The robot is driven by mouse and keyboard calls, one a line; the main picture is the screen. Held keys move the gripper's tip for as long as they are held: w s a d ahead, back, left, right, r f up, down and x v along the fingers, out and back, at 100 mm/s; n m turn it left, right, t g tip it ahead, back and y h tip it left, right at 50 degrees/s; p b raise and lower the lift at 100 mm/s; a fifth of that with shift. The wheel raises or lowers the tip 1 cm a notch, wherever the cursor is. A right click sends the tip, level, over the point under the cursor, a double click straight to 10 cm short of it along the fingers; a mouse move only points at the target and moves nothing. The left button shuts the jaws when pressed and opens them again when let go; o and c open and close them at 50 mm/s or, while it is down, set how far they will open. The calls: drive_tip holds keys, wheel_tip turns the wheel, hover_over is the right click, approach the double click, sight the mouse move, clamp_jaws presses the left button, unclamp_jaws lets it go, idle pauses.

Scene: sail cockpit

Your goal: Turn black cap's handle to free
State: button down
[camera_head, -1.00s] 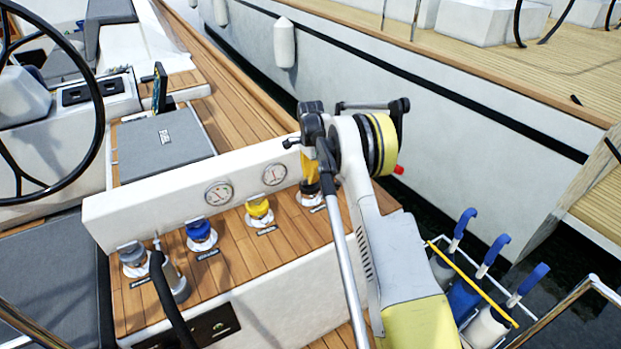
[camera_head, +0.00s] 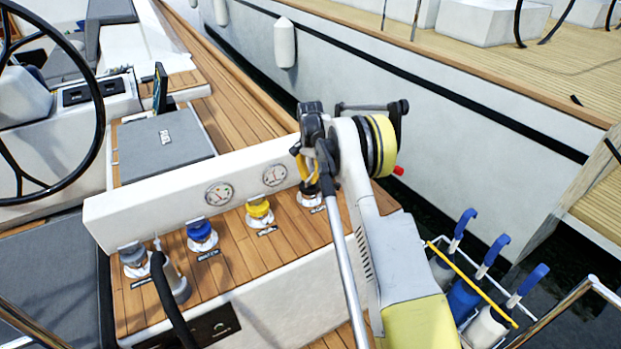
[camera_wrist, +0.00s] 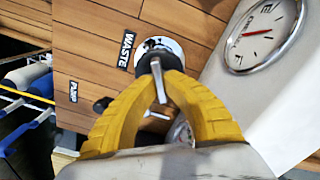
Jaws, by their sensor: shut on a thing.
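The black cap (camera_head: 311,188) sits on a pale round base at the right end of the row of deck caps, mostly hidden under my gripper. My gripper (camera_wrist: 159,76) comes down over it with yellow fingers. In the wrist view the fingertips are closed around the cap's raised handle. A black part of the cap (camera_wrist: 168,58) and a small metal lever (camera_wrist: 159,82) show between the fingers. A "WASTE" label (camera_wrist: 126,50) lies beside the cap. The exact turn of the handle is hard to tell.
A yellow cap (camera_head: 259,208), a blue cap (camera_head: 201,232) and a grey cap (camera_head: 133,256) stand along the wooden deck to the left. Two gauges, one in the wrist view (camera_wrist: 263,35), sit on the white wall behind.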

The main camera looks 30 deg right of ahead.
drive_tip(key=n, duration=0.5)
drive_tip(key=shift+a+n, duration=0.1)
drive_tip(key=shift+n, duration=0.3)
drive_tip(key=n, duration=0.5)
drive_tip(key=shift+a+n, duration=0.1)
drive_tip(key=shift+n, duration=0.3)
drive_tip(key=c, duration=1.5)
unclamp_jaws()
drive_tip(key=shift+w, duration=0.1)
wheel_tip(320, 180, up, 12)
